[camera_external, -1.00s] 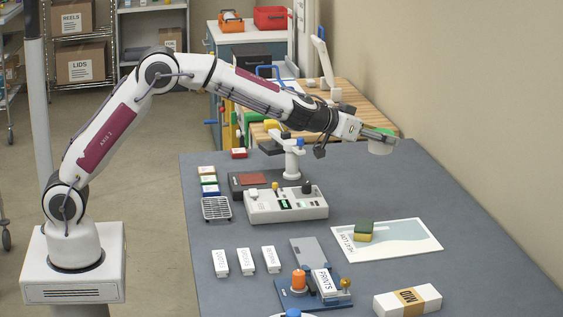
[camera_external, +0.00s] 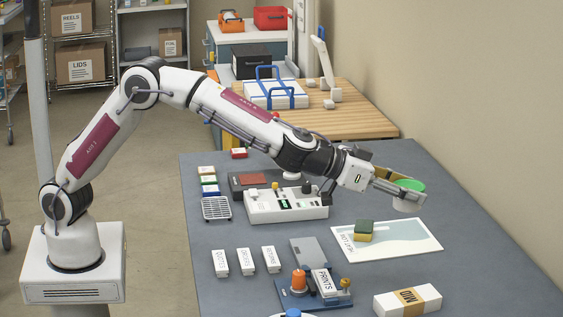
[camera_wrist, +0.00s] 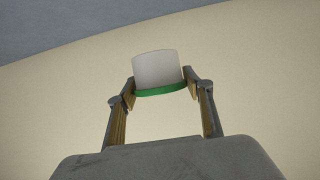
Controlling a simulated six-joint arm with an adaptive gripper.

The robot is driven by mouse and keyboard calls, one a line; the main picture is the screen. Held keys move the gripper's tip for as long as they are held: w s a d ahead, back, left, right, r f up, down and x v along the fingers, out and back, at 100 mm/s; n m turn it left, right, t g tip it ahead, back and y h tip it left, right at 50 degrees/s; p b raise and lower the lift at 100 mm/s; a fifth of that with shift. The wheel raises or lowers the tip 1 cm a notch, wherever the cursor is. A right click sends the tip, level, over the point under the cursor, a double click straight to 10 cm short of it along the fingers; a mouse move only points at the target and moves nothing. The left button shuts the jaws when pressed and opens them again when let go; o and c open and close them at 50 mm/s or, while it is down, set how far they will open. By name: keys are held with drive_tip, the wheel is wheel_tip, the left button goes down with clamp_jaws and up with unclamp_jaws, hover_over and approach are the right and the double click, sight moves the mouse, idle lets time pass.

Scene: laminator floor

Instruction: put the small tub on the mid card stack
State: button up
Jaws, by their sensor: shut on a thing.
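The small tub is white with a green rim or lid (camera_external: 409,185). My gripper (camera_external: 398,193) is shut on it and holds it in the air over the back right of the table. In the wrist view the tub (camera_wrist: 156,69) sits between the two fingertips of my gripper (camera_wrist: 160,92), its green edge toward the palm. The mid card stack (camera_external: 407,300) is a white block with a tan band marked MID. It lies at the table's front right, well nearer the camera than the tub.
A sponge (camera_external: 363,231) lies on a printed sheet (camera_external: 410,238) between tub and stack. A fixture with a PRINTS block (camera_external: 325,283) and orange knob stands left of the stack. A control box (camera_external: 286,206) stands behind. The table's right side (camera_external: 490,270) is clear.

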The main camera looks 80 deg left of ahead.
drive_tip(key=s+d, duration=0.1)
drive_tip(key=d, duration=0.3)
hover_over(396, 298)
wheel_tip(396, 298, down, 11)
drive_tip(key=shift+h, duration=0.4)
drive_tip(key=shift+m, duration=0.3)
drive_tip(key=shift+f, duration=3.15)
drive_tip(key=shift+f, duration=1.85)
drive_tip(key=shift+f, duration=0.15)
drive_tip(key=o, duration=1.2)
